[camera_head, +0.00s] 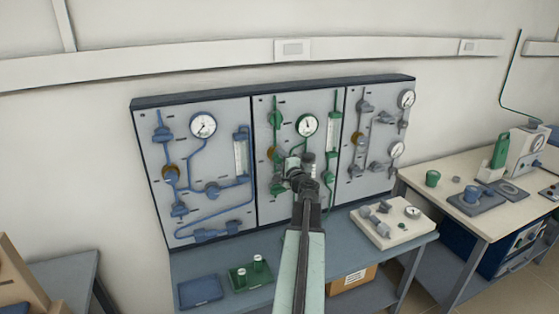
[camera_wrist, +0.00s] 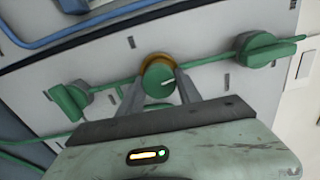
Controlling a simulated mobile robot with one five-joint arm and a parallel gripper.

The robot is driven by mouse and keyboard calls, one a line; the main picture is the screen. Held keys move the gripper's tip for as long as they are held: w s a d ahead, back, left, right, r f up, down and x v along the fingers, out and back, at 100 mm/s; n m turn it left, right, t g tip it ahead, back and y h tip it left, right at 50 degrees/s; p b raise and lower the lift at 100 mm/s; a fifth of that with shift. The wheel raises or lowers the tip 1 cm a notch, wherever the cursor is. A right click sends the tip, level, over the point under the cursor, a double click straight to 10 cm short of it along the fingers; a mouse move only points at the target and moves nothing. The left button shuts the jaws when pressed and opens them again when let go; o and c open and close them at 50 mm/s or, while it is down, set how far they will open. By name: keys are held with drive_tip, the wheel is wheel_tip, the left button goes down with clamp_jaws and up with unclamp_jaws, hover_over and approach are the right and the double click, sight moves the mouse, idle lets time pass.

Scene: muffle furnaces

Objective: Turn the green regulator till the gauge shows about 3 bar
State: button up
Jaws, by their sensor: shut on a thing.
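The green regulator is a round green knob (camera_wrist: 158,80) with a pale pointer line and a brass collar (camera_wrist: 152,58), in the middle of the wrist view. My gripper (camera_wrist: 160,86) has one finger on each side of the knob and is shut on it. In the head view my gripper (camera_head: 284,164) is at the left part of the middle, green-piped panel and hides most of the knob. The brass collar (camera_head: 271,152) shows just left of it. The gauge (camera_head: 307,125) above my gripper has a white dial with its dark needle near upright; its numbers are too small to read.
Green valves (camera_wrist: 70,100) (camera_wrist: 265,49) sit on both sides of the knob along the pipe. A blue-piped panel (camera_head: 220,145) is to the left, a grey-piped panel (camera_head: 377,180) to the right. The bench below holds a green tray (camera_head: 240,283) and a white block (camera_head: 385,235).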

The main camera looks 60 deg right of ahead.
drive_tip(key=shift+d+r, duration=0.1)
drive_tip(key=shift+d, duration=0.05)
drive_tip(key=o, duration=1.4)
drive_tip(key=shift+c, duration=0.2)
drive_tip(key=v, duration=0.7)
drive_tip(key=shift+s+a, duration=0.2)
drive_tip(key=shift+a, duration=0.15)
